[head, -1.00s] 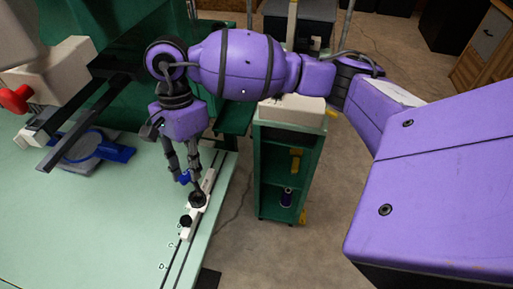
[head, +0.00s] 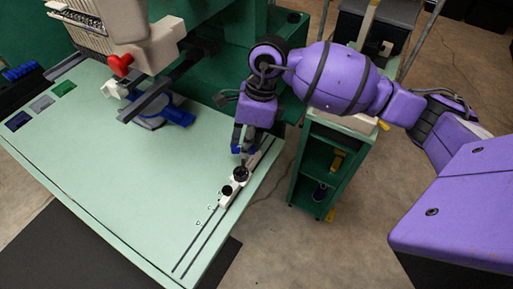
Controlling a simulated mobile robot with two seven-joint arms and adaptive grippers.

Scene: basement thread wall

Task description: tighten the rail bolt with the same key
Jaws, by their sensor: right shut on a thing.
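My right gripper (head: 243,154) points down at the right edge of the pale green table (head: 120,160). It is shut on the key (head: 236,150), a small thing of which only blue parts show at the fingers. The key's lower end is hard to make out. Just below the fingertips is a round black bolt head (head: 240,174) on a white block (head: 225,201). A second, smaller black knob (head: 226,190) is on the same block. The block sits on the dark rail (head: 203,237) along the table edge. My left gripper is not in view.
A machine head with a red knob (head: 120,65) and a dark arm overhang the table's back. A blue and grey piece (head: 174,112) lies beneath. A green shelf cart (head: 325,165) stands right of the table. The table's middle and front are clear.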

